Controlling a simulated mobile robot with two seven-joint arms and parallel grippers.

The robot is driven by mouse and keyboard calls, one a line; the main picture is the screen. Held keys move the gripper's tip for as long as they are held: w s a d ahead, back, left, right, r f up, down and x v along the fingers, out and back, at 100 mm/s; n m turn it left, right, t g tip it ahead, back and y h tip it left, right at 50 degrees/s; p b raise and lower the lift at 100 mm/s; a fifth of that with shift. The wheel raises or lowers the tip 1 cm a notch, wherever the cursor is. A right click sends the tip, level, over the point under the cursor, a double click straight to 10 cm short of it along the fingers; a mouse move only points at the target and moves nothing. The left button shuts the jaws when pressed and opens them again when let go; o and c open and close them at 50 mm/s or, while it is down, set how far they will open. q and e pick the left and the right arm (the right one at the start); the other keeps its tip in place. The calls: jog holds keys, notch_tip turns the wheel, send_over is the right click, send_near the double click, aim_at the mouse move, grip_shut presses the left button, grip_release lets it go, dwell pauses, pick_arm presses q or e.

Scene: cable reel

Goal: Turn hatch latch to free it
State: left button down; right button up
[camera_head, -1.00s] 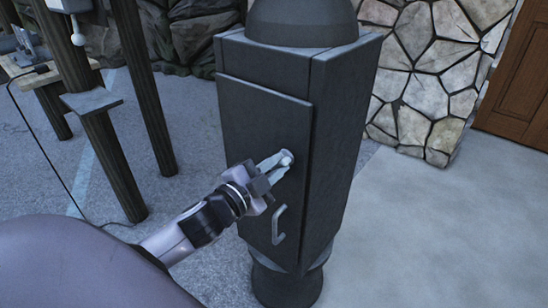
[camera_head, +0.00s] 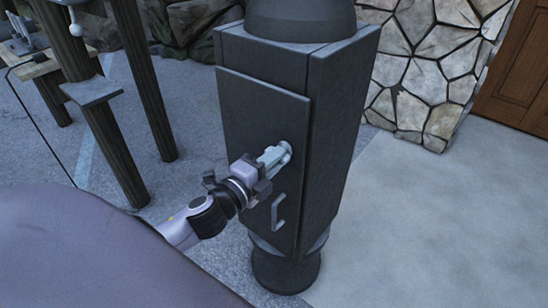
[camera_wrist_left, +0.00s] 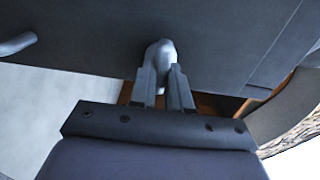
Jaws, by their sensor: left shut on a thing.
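The hatch (camera_head: 258,110) is a dark grey flat door on the front of a dark post, and it looks closed. Its latch (camera_head: 286,147) is a small light-grey knob near the hatch's right edge, partly hidden by my fingers. My left gripper (camera_head: 275,156) is shut on the latch. In the left wrist view the latch (camera_wrist_left: 160,52) sits between the two fingertips of the left gripper (camera_wrist_left: 163,78). A light-grey handle (camera_head: 278,219) is on the hatch below the latch and also shows in the left wrist view (camera_wrist_left: 16,44). My right gripper is not in view.
Wooden posts (camera_head: 115,150) with a small ledge stand at the left, and a wooden bench (camera_head: 40,68) is behind them. A stone wall (camera_head: 425,75) and a brown door (camera_head: 515,80) are behind at the right. The paved ground right of the post is clear.

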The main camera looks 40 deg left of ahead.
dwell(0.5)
pick_arm(q)
jog(key=c, duration=1.1)
grip_release()
jog(key=shift+s+a+b, duration=0.15)
jog(key=shift+s+b, duration=0.1)
jog(key=shift+s, duration=1.55)
jog(key=shift+s+a+b, duration=0.15)
jog(key=shift+s+b, duration=0.1)
jog(key=shift+s, duration=1.5)
